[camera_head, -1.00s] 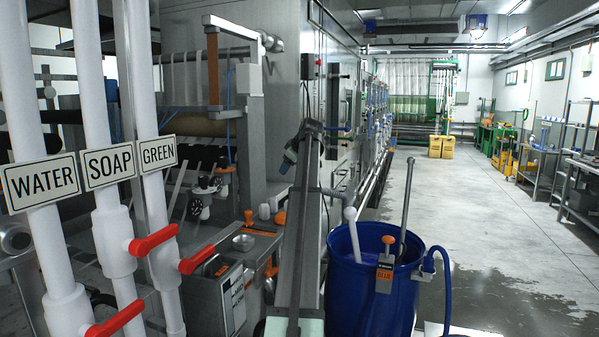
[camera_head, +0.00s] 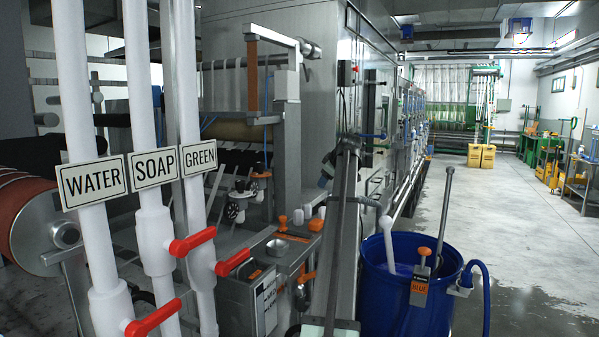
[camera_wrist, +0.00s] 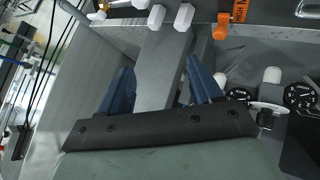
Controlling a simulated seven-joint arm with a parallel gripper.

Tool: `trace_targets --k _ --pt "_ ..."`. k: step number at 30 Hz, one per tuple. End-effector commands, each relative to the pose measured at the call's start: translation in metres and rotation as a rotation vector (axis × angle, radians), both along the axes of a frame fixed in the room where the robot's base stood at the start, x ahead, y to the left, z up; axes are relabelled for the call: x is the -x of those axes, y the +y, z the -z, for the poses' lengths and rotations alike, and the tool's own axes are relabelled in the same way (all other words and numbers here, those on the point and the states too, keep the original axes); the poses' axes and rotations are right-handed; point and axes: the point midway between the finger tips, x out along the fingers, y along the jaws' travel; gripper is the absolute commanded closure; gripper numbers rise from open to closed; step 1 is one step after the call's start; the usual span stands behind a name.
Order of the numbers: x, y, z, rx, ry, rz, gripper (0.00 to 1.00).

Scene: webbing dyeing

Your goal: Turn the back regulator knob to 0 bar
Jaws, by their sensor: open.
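Small pressure gauges with white faces and dark rims, with white and dark knob parts, sit on the machine in the head view (camera_head: 236,212). They are too small there to read or to tell which knob is the back one. In the wrist view, two black dials, a left gauge (camera_wrist: 237,95) and a right gauge (camera_wrist: 299,95), flank a white-capped regulator knob (camera_wrist: 272,75). The pointer readings are not legible. My gripper (camera_wrist: 160,82) is open, its blue fingertips apart, with no knob between them. The gauges lie to the right of the fingers.
White pipes with WATER (camera_head: 93,182), SOAP and GREEN signs and red valve handles stand at the left. A blue barrel (camera_head: 405,300) with tools in it stands at the right. A metal box with orange-topped parts lies below the gauges. The floor at right is open.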

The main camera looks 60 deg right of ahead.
Motion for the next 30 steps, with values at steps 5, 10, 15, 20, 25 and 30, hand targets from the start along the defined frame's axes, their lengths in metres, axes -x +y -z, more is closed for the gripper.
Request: trace_targets --k 5,10,15,20,25,30 --pt "-0.08 0.042 -0.023 0.023 -0.008 -0.094 0.36" --pt "-0.146 0.083 -0.051 0.051 -0.014 -0.172 0.36" --pt "-0.187 0.11 -0.073 0.08 -0.001 -0.217 0.36" --pt "-0.216 0.131 -0.092 0.105 0.021 -0.237 0.36" --pt "-0.237 0.146 -0.115 0.093 0.023 -0.178 0.36" --pt "-0.236 0.143 -0.127 0.041 -0.001 -0.047 0.36"
